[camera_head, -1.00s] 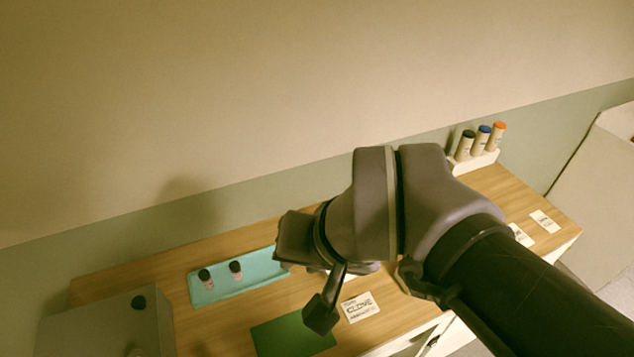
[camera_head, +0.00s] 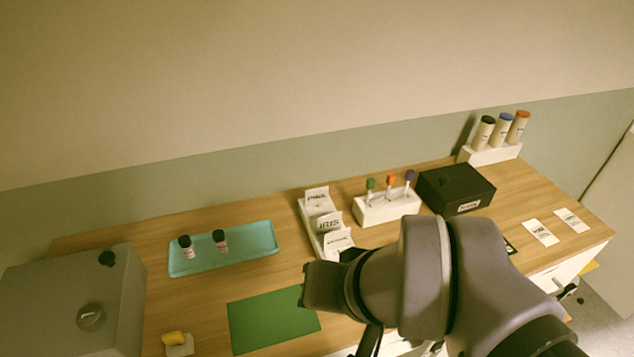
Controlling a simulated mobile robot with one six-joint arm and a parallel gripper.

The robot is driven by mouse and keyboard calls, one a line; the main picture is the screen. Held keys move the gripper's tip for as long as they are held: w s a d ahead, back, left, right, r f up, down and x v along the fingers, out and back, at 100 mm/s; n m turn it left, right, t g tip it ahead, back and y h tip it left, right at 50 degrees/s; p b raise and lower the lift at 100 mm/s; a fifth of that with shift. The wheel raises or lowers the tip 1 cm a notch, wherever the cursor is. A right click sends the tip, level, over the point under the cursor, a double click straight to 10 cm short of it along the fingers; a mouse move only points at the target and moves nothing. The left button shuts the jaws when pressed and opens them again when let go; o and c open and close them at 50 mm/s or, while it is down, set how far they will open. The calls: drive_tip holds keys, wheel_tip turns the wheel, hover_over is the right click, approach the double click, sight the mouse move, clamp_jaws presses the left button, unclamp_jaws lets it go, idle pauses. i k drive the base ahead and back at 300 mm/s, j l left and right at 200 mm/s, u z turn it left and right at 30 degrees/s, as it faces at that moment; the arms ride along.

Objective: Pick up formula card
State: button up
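Several white printed cards are in view, and I cannot tell for sure which is the formula card. Some stand in a white rack (camera_head: 311,234) at the middle of the desk; one reads IRIS (camera_head: 329,222). Two white cards, a left one (camera_head: 541,232) and a right one (camera_head: 571,220), lie flat at the right end. The card reading CLOVE, seen earlier near the front edge, does not show now. My gripper (camera_head: 368,342) is low in the picture, mostly hidden by my wrist, so its opening and anything in it cannot be made out.
A green mat (camera_head: 272,320) lies left of my wrist, behind it a teal tray (camera_head: 190,265) with two small bottles. A grey machine (camera_head: 60,290) stands left. A white vial stand (camera_head: 388,208), a black box (camera_head: 456,188) and a bottle rack (camera_head: 490,153) are behind my arm.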

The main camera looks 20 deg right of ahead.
sight(338, 239)
drive_tip(key=k+l, duration=0.15)
drive_tip(key=k+j+z, duration=0.1)
drive_tip(key=j+z, duration=0.15)
drive_tip(key=z, duration=0.15)
drive_tip(key=k+j+z, duration=0.1)
drive_tip(key=j+z, duration=0.25)
drive_tip(key=k+j+z, duration=0.1)
drive_tip(key=z, duration=0.3)
